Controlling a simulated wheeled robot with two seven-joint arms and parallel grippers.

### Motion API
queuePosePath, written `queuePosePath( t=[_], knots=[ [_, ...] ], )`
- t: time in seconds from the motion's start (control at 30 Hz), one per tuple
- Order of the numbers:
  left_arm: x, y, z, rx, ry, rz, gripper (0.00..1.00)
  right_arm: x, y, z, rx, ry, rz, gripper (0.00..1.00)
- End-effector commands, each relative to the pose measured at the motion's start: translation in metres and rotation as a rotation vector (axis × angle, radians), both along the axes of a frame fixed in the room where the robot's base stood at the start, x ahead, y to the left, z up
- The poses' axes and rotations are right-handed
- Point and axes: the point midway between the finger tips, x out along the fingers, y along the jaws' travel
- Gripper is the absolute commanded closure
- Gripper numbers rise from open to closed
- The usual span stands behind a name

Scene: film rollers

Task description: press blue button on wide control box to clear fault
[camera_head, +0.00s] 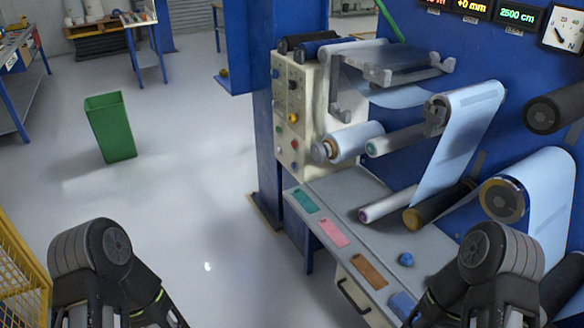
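A beige control panel (297,112) stands upright on the left end of the blue machine. The buttons are small, and I cannot tell for sure which is blue. I cannot tell whether this panel is the wide control box. My two dark arms come in at the bottom left and bottom right, well below and apart from the panel. Neither gripper's fingertips show.
A green bin (110,128) stands on open grey floor at left. A yellow mesh guard (20,265) is at the lower left.

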Motion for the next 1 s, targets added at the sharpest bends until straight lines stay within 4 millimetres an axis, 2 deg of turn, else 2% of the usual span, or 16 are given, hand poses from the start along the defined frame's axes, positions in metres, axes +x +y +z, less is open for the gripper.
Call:
queuePosePath(
  t=[0.07, 0.4, 1.0],
  knots=[
    [0.0, 0.0, 0.0, 0.0, 0.0, 0.0, 0.72, 0.0, 0.0, 0.0, 0.0, 0.0, 0.0, 0.64],
    [-0.0001, 0.0, 0.0, 0.0, 0.0, 0.0, 0.99, 0.0, 0.0, 0.0, 0.0, 0.0, 0.0, 0.64],
    [0.0, 0.0, 0.0, 0.0, 0.0, 0.0, 1.0, 0.0, 0.0, 0.0, 0.0, 0.0, 0.0, 0.64]
  ],
)
